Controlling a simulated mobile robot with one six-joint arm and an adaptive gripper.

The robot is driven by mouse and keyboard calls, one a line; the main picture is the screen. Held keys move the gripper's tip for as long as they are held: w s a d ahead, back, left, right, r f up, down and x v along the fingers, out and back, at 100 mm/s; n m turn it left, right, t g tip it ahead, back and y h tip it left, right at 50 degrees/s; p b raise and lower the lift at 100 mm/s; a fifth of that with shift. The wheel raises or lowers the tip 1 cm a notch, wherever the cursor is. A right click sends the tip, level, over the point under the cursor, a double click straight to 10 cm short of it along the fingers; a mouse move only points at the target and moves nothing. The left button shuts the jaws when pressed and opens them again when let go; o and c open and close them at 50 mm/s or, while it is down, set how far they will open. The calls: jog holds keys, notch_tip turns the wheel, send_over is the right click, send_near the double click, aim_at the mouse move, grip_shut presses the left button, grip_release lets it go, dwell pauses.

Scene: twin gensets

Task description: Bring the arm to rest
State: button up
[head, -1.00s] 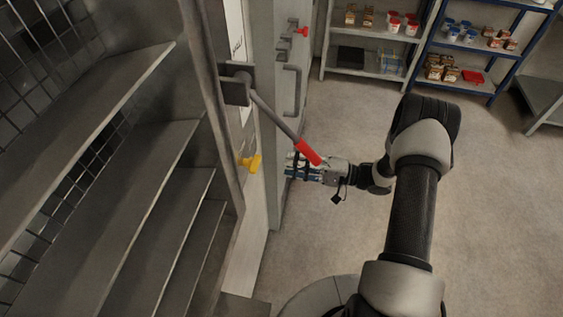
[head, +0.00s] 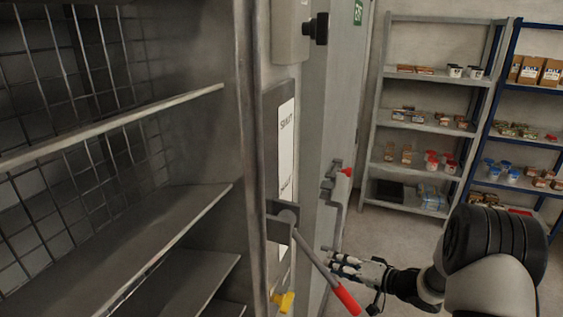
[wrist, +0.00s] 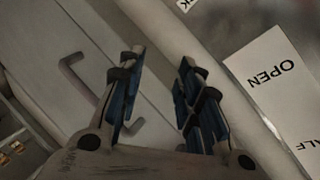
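My gripper (head: 350,264) is in the lower middle of the head view, beside the cabinet front and behind the grey lever (head: 316,256) with its red grip (head: 347,299). In the wrist view my gripper (wrist: 160,78) is open, its two blue-padded fingers apart with nothing between them. The lever does not show in the wrist view. My arm reaches in from the lower right of the head view. Whether the gripper touches the lever cannot be told from the head view, but the fingers hold nothing.
A yellow handle (head: 284,301) sits below the lever's pivot, and a black knob (head: 318,28) juts out higher up. Empty metal shelves (head: 120,235) fill the left. Stocked racks (head: 425,82) stand at the back. The wrist view shows an OPEN label (wrist: 268,82) and a bar handle (wrist: 80,78).

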jog(key=w+d+r+t+h, duration=0.1)
jog(key=d+r+h, duration=0.15)
jog(key=r, duration=0.35)
jog(key=w+d+r+t+h, duration=0.1)
jog(key=w+d+r+h, duration=0.1)
jog(key=r+h, duration=0.25)
jog(key=s+d+r+h+b, duration=0.1)
jog(key=s+d+r+h, duration=0.25)
jog(key=s+r, duration=0.45)
jog(key=s+a+n+g, duration=0.1)
jog(key=s+a+g, duration=0.1)
jog(key=s, duration=0.8)
jog(key=s+a+f+g+b, duration=0.1)
jog(key=s+a, duration=0.4)
jog(key=s, duration=0.6)
jog(key=s+a+n+g, duration=0.1)
jog(key=s+a+g, duration=0.3)
jog(key=s, duration=0.7)
jog(key=shift+f+n, duration=0.15)
jog(key=shift+n, duration=0.15)
